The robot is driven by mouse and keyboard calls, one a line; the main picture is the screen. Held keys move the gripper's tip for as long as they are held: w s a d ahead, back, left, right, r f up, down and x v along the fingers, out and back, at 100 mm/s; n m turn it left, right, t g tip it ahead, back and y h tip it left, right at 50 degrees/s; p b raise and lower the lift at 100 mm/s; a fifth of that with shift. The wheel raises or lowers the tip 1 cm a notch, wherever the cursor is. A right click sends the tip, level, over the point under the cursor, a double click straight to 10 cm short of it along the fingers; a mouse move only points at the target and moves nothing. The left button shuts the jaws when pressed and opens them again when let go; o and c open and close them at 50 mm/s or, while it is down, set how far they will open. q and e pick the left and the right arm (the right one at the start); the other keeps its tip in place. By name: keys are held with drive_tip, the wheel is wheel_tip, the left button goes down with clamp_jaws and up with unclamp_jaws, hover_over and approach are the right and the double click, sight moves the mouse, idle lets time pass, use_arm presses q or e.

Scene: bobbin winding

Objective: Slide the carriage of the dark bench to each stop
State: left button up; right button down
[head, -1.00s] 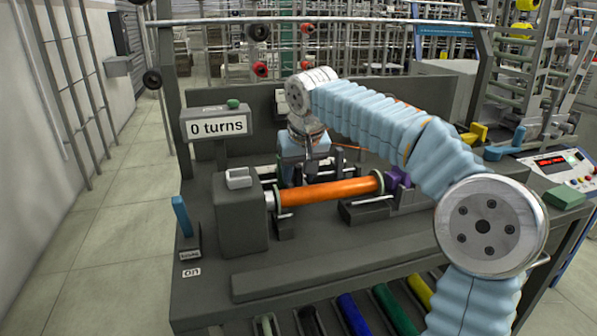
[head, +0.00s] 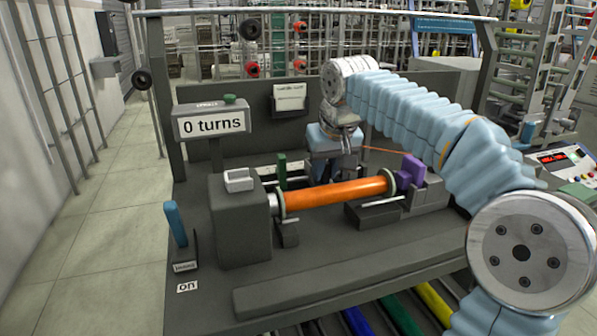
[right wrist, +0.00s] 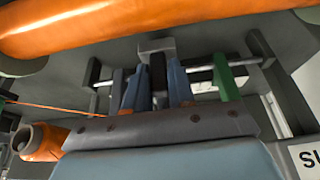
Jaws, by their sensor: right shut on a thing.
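The dark bench (head: 330,268) carries an orange bobbin (head: 335,192) lying level between its two ends. Behind the bobbin, my right gripper (head: 322,178) reaches down to the traverse rail; its fingertips are partly hidden by the bobbin. In the right wrist view my right gripper (right wrist: 160,88) is shut on the dark upright of the carriage (right wrist: 158,72). A green stop (right wrist: 228,84) stands on the rail to the right, apart from the fingers; it also shows in the head view (head: 282,170), left of the gripper. A dark stop (right wrist: 117,88) stands close left of the fingers. My left gripper is not in view.
A sign (head: 211,124) reads "0 turns". A blue lever (head: 175,222) stands at the front left above an "on" label. A purple block (head: 411,171) sits at the bobbin's right end. An orange thread (head: 385,150) runs right from the gripper. Coloured rolls lie below the bench front.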

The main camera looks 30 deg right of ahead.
drive_tip(key=shift+s+d, duration=0.2)
drive_tip(key=shift+d, duration=0.7)
drive_tip(key=shift+s+d, duration=0.2)
drive_tip(key=shift+d, duration=0.65)
drive_tip(key=shift+r, duration=0.1)
drive_tip(key=c, duration=1)
unclamp_jaws()
drive_tip(key=shift+c, duration=0.2)
drive_tip(key=p+v, duration=0.3)
drive_tip(key=v, duration=1)
drive_tip(key=shift+s+r, duration=0.2)
drive_tip(key=shift+r, duration=0.05)
drive_tip(key=shift+a, duration=0.1)
